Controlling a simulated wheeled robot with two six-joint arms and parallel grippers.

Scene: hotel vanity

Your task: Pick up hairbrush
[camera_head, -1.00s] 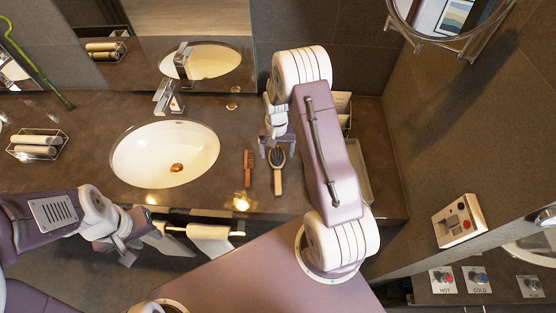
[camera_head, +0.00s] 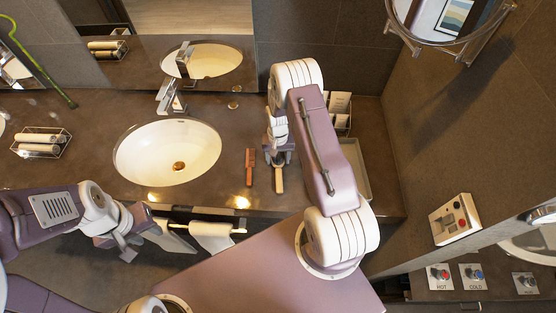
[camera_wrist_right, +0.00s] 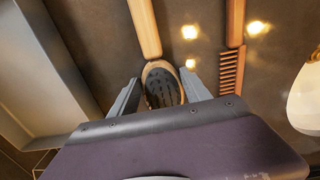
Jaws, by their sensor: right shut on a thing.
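The hairbrush has a light wooden handle (camera_head: 279,180) that points toward the counter's front edge in the head view. Its head is mostly hidden there under my right gripper (camera_head: 277,157). In the right wrist view the hairbrush head (camera_wrist_right: 162,86), oval with dark bristles, sits between the two fingers of my right gripper (camera_wrist_right: 160,92), which is shut on it. I cannot tell whether the brush is clear of the counter. My left gripper (camera_head: 128,246) is off the counter's front at lower left, away from the brush; its fingers are too small to read.
A reddish-brown comb (camera_head: 250,167) lies just left of the brush, also in the right wrist view (camera_wrist_right: 232,62). The sink (camera_head: 168,153) is further left. A tray (camera_head: 355,168) stands to the right. A towel (camera_head: 212,236) hangs at the counter front.

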